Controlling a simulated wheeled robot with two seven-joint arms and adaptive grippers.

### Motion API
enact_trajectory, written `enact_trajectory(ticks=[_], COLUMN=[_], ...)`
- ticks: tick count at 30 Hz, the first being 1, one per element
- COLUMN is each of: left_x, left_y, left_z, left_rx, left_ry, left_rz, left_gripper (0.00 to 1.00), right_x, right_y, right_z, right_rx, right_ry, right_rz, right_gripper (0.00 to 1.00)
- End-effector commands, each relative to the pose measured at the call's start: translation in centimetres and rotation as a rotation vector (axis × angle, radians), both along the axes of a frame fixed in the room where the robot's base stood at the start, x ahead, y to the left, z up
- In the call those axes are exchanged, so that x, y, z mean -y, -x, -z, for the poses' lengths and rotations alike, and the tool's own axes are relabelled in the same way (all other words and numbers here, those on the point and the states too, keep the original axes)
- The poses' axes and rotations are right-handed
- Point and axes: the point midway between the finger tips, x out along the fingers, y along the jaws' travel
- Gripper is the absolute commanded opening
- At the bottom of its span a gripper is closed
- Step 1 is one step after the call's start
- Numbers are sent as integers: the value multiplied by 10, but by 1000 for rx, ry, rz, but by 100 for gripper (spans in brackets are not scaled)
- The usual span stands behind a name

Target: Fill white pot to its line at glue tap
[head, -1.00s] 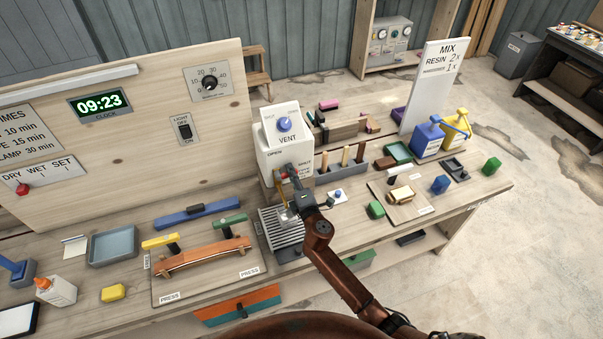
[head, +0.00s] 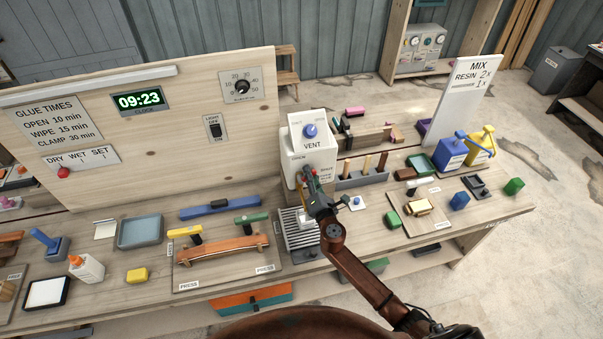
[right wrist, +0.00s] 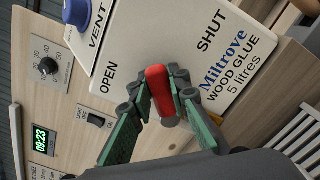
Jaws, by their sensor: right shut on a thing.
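The white glue tank (head: 296,165) stands behind the drip grate, with OPEN and SHUT marked on its front. My right gripper (head: 307,175) is at the tank's front. In the right wrist view its green-grey fingers are closed on both sides of the red tap lever (right wrist: 158,88). The lever lies between the OPEN and SHUT labels. A small white pot (head: 306,220) is on the slatted grate (head: 296,236) below the tap, partly hidden by my right arm. Its line and glue level cannot be made out. My left gripper is out of view.
A blue vent knob (head: 310,131) is on the tank top. A curved wooden stringer (head: 222,246) lies in a press on the left. Blue and yellow pump containers (head: 451,152) stand at the far right.

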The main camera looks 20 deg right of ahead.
Motion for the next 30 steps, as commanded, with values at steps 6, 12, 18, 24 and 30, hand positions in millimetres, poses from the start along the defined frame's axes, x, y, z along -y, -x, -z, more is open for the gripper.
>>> enact_trajectory(ticks=[6,12,18,24,30], left_x=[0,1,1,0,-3], left_y=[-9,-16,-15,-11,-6], left_z=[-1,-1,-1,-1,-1], left_rx=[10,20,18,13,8], left_ry=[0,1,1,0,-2], left_rz=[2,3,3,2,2], left_gripper=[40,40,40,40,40], right_x=[3,3,2,2,2], right_y=[1,1,1,1,5], right_z=[1,1,0,0,1], right_rx=[-1,-1,-1,0,-1], right_ry=[6,6,5,5,4], right_rz=[5,5,3,3,3], right_gripper=[0,17,31,35,35])
